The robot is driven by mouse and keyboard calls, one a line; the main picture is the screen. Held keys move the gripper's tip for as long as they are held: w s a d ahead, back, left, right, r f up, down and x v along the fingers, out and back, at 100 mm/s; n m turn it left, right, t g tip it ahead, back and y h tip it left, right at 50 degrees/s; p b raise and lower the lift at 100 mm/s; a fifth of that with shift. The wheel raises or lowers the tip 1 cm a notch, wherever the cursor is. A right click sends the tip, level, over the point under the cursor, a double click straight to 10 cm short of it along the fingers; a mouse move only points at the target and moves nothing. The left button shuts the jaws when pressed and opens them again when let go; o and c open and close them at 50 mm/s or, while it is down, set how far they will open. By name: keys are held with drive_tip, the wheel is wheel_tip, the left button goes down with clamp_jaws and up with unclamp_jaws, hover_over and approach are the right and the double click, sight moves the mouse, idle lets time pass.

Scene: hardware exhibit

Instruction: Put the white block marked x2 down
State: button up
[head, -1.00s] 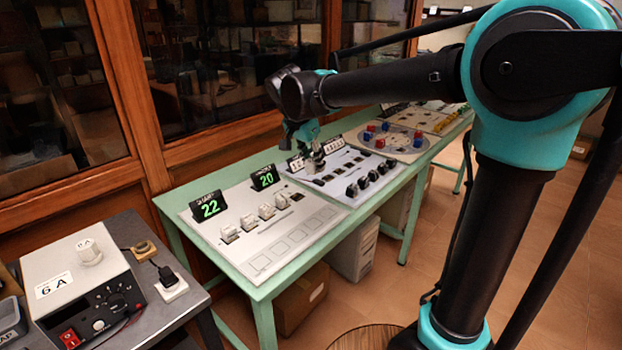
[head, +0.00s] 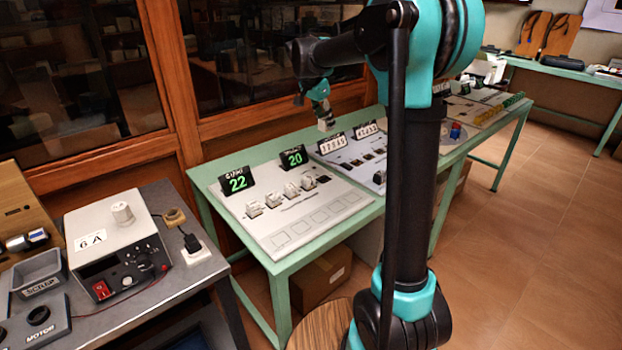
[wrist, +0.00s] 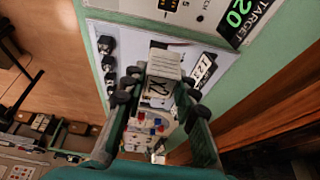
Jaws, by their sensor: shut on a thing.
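My gripper (head: 323,108) is shut on the white block (head: 326,123) and holds it in the air above the back part of the green table.
A second panel with dark knobs (head: 380,177) and white number signs (head: 333,144) stands right of the first, partly behind my arm. A grey table at left holds a power unit (head: 118,250). Wood-framed glass cabinets stand close behind.

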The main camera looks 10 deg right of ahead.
sight(327, 178)
wheel_tip(327, 178, down, 20)
drive_tip(key=shift+r, duration=0.15)
idle(0.4)
drive_tip(key=o, duration=1.1)
drive_tip(key=v, duration=1.2)
drive_tip(key=s+d+f+n, duration=0.1)
drive_tip(key=s+d+n, duration=0.1)
drive_tip(key=s, duration=0.3)
drive_tip(key=s+d+f+n+y, duration=0.1)
drive_tip(key=s+d+f, duration=0.1)
drive_tip(key=s, duration=0.3)
drive_tip(key=s+d+f+n+y, duration=0.1)
drive_tip(key=s+d+f+n, duration=0.1)
drive_tip(key=s, duration=0.3)
drive_tip(key=shift+s+d+f+n+t, duration=0.1)
drive_tip(key=shift+s+n+t, duration=0.2)
drive_tip(key=shift+s, duration=0.05)
drive_tip(key=s+f+n, duration=0.2)
drive_tip(key=s+f, duration=0.2)
drive_tip(key=s, duration=0.4)
drive_tip(key=s+d+f+n+t+y, duration=0.1)
drive_tip(key=s+f+n, duration=0.2)
drive_tip(key=s, duration=0.4)
drive_tip(key=shift+s+d+f+n+y, duration=0.3)
drive_tip(key=shift+s+f, duration=0.1)
drive_tip(key=shift+f, duration=0.1)
